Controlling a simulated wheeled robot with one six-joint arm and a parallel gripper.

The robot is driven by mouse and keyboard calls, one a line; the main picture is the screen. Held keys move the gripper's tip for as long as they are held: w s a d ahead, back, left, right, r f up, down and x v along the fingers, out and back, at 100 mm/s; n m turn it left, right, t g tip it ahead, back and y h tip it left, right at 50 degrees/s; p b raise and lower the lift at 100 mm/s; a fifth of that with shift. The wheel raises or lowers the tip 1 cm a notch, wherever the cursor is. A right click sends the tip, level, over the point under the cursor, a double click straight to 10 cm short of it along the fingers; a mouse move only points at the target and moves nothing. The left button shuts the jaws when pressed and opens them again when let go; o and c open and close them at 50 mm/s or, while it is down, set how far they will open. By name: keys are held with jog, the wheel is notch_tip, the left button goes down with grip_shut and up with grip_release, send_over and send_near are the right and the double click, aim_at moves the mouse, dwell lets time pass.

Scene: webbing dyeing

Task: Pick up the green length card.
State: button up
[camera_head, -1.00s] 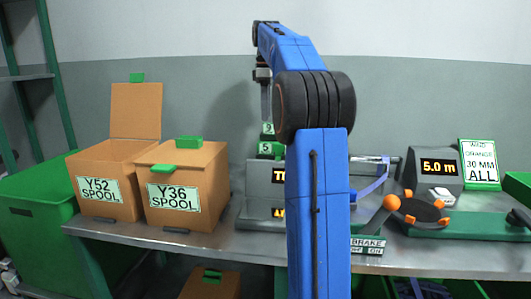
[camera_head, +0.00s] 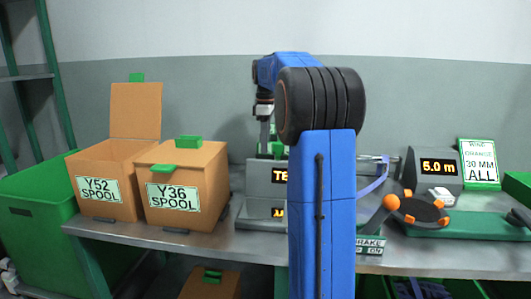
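My gripper (camera_head: 265,143) points down above the grey display unit (camera_head: 265,178) in the middle of the bench. Its narrow fingers show edge-on, so their opening cannot be told. A small green piece (camera_head: 278,149) shows beside and behind the fingers on top of this unit, partly hidden by my gripper and arm. Whether it is the green length card, and whether the fingers touch it, I cannot tell.
Cardboard boxes marked Y52 SPOOL (camera_head: 96,190) and Y36 SPOOL (camera_head: 172,198) stand on the left of the metal bench (camera_head: 200,245). A 5.0 m display (camera_head: 437,168) and a green-based winder (camera_head: 470,226) are on the right. My arm hides the middle.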

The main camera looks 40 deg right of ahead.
jog(key=shift+f, duration=0.4)
grip_shut()
jog(key=shift+r, duration=0.1)
